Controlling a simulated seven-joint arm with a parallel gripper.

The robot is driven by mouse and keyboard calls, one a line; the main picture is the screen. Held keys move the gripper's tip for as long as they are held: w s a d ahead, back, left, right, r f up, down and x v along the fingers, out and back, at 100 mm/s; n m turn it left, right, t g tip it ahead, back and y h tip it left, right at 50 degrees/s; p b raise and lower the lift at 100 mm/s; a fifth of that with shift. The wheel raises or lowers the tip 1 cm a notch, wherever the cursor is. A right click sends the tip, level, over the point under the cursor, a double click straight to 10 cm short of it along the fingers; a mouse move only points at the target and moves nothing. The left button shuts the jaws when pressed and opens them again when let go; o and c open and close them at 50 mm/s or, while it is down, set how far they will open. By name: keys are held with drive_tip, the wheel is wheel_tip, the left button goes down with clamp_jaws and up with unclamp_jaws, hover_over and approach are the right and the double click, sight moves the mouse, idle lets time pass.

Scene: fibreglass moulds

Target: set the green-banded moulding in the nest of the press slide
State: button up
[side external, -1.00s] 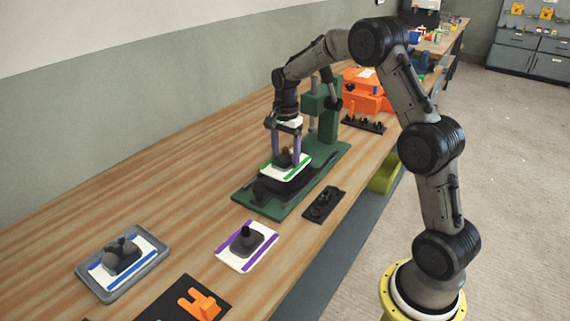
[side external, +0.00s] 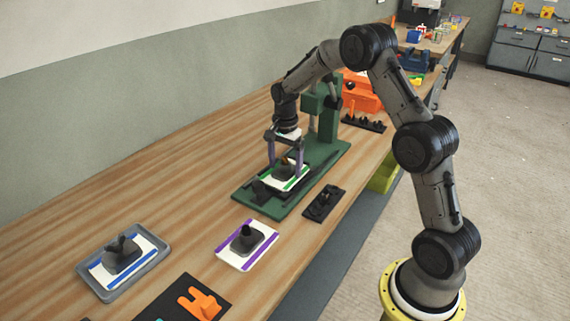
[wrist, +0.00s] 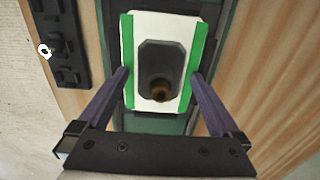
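The green-banded moulding (side external: 289,178) is a white plate with green strips along two edges and a dark grey raised block with a brownish knob. My gripper (side external: 286,166) has its two purple-grey fingers on opposite edges of it; in the wrist view the fingertips (wrist: 159,75) meet the green-banded sides (wrist: 193,62). The moulding is low over the dark slide of the green press (side external: 318,155) and looks about level. It covers the nest, so I cannot tell whether it is fully seated. A dark part of the slide (side external: 261,192) shows at its near-left side.
A purple-banded moulding (side external: 246,246) lies on the bench, and a blue-banded one sits in a grey tray (side external: 82,272). A black fixture (side external: 324,203) lies right of the press. An orange part (side external: 200,303) lies on a black mat. The bench left of the press is clear.

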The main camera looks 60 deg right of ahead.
wheel_tip(320, 180, up, 12)
drive_tip(key=shift+f, duration=0.2)
drive_tip(key=s+a+r+n+t, duration=0.3)
drive_tip(key=s+a+r+n, duration=0.7)
drive_tip(key=s, duration=0.4)
drive_tip(key=s+a+f+n+t, duration=0.1)
drive_tip(key=s+a+f+n, duration=0.1)
drive_tip(key=s, duration=0.5)
drive_tip(key=s+a+f+n+t, duration=0.1)
drive_tip(key=s+a+f+n, duration=0.1)
drive_tip(key=s+a+n, duration=0.3)
drive_tip(key=s+n, duration=0.1)
drive_tip(key=s, duration=0.1)
drive_tip(key=shift+s+t, duration=0.3)
